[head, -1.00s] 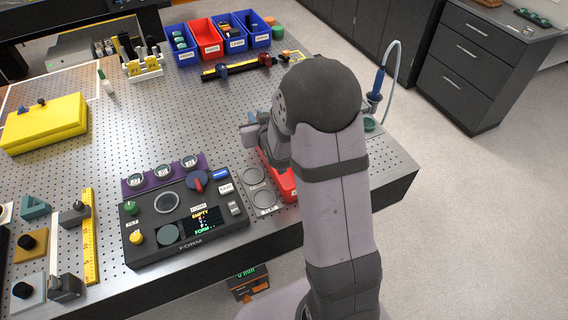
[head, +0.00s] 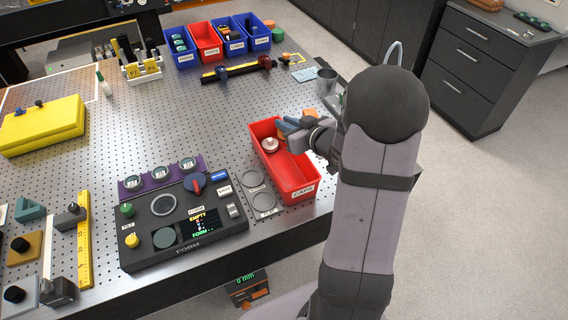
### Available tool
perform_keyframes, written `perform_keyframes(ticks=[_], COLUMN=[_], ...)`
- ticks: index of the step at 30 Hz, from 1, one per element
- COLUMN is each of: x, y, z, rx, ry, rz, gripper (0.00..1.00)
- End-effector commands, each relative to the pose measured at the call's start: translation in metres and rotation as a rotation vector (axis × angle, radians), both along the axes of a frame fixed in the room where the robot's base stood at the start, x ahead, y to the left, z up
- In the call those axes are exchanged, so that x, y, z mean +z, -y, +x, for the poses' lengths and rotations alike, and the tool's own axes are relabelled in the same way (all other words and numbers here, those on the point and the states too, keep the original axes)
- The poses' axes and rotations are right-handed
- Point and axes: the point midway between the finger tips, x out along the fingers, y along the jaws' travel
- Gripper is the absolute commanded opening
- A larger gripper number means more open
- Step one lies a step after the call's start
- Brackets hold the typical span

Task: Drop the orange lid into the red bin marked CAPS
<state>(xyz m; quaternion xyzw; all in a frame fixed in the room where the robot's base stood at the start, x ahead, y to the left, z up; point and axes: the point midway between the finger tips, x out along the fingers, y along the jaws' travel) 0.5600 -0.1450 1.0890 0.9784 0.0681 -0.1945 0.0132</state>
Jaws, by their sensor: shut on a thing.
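The red bin marked CAPS (head: 309,173) stands open on the perforated table at the centre, its label on the near wall. A small silvery round piece (head: 270,145) is inside it. My gripper (head: 290,124), with blue fingers, is above the bin's far right part. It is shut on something. An orange piece (head: 311,113), which looks like the orange lid, shows just behind the fingers; the wrist hides part of it and the exact grip is unclear.
A dark control panel (head: 160,250) and two grey rings (head: 264,201) lie left of the bin. A metal cup (head: 326,82) stands behind my gripper. Blue and red bins (head: 206,54) line the back. A yellow case (head: 42,135) is at the left. The table between is mostly clear.

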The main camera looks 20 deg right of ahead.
Motion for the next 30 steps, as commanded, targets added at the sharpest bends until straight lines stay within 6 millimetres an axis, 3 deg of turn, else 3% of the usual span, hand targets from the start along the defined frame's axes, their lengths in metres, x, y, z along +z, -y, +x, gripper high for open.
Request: perform_keyframes(ticks=[8, 21, 30], x=[-0.015, -0.055, -0.06], y=[0.0, 0.0, 0.0], z=[0.0, 0.0, 0.0], rx=[-0.001, -0.002, -0.002], ry=[0.0, 0.0, 0.0], rz=[0.0, -0.002, -0.002], gripper=[0.0, 0.0, 0.0])
